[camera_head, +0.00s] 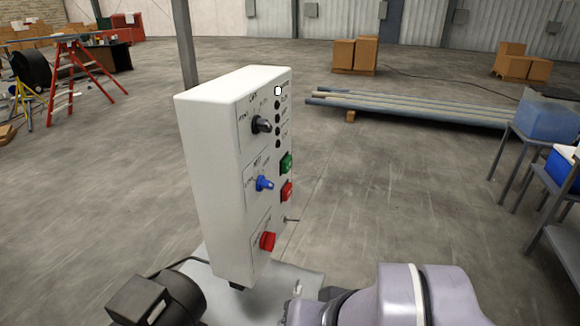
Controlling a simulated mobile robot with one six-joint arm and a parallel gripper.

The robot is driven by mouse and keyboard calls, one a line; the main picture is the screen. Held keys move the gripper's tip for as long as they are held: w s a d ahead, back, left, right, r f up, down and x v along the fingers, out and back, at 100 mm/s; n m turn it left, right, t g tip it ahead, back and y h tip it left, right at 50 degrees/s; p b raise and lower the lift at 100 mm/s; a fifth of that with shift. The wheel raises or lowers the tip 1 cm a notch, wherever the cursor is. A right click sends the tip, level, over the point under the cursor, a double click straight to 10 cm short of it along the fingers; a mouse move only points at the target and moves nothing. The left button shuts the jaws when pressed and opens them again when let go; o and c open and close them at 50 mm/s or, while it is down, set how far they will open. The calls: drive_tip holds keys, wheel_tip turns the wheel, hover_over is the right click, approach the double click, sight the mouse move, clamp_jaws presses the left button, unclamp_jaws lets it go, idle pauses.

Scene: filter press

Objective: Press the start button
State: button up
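A white control box (217,165) stands upright left of the picture's middle, its panel turned to the right and seen at a slant. On the panel's right side are a green button (286,163) and a red button (287,190) just below it. A black knob (262,125), a blue knob (264,183) and a larger red knob (267,241) run down the panel's left side. The labels are too small to read, so I cannot confirm which button is start. My arm shows at the bottom right; my gripper's fingertips are not visible.
A dark motor-like cylinder (155,299) sits at the bottom left, beside the box's base. Long pipes (410,107) lie on the floor behind. Blue bins on metal stands (548,118) are at the right edge. A red ladder (75,85) stands back left. The middle floor is clear.

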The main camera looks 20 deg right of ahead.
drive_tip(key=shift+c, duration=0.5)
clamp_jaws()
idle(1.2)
